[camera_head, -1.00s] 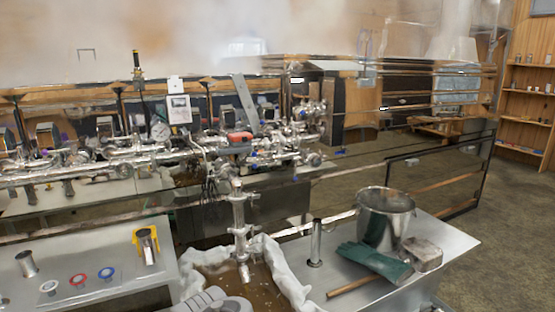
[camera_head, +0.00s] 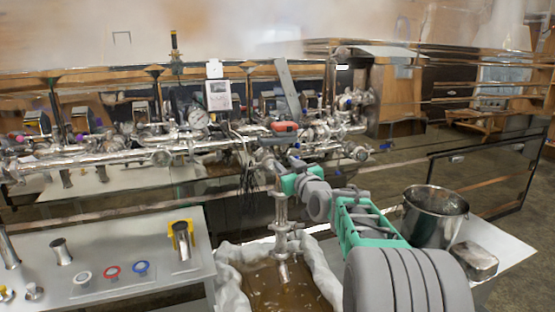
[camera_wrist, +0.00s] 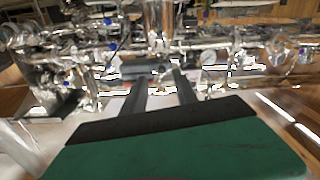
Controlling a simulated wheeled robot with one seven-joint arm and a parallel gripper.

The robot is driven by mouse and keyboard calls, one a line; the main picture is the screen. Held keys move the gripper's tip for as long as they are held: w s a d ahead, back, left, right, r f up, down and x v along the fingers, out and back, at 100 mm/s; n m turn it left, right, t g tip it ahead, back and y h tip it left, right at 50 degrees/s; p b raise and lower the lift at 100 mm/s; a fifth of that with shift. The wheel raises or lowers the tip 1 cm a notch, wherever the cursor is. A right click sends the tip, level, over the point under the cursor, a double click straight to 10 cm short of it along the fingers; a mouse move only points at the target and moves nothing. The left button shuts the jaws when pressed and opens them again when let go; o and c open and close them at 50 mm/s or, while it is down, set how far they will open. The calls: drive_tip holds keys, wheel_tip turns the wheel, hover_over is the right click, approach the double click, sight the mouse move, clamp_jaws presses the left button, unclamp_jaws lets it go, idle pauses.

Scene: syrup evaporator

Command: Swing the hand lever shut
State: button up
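A flat grey lever-like bar (camera_head: 287,90) slants up from the steel pipework, and a red-handled part (camera_head: 285,127) sits just below it. I cannot tell for sure which is the hand lever. My gripper (camera_head: 268,167) is at the pipework, below the red part and above the vertical steel pipe (camera_head: 281,210). In the wrist view, the two dark fingers of my gripper (camera_wrist: 160,80) stand apart with a gap between them. A grey bar-like piece (camera_wrist: 143,70) shows near the left fingertip; whether they touch is unclear.
A steel counter (camera_head: 190,270) with small fittings lies at left. A cloth-lined tank of brown liquid (camera_head: 262,285) is below my arm. A gauge (camera_head: 198,118) and display box (camera_head: 218,95) sit above the pipes.

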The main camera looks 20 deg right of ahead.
sight(278, 158)
drive_tip(key=w+p, duration=0.1)
drive_tip(key=w, duration=0.2)
drive_tip(key=w+p, duration=0.1)
drive_tip(key=w, duration=0.2)
drive_tip(key=shift+w+a+r, duration=0.1)
drive_tip(key=shift+a, duration=0.1)
drive_tip(key=shift+w, duration=0.55)
drive_tip(key=shift+c, duration=0.4)
clamp_jaws()
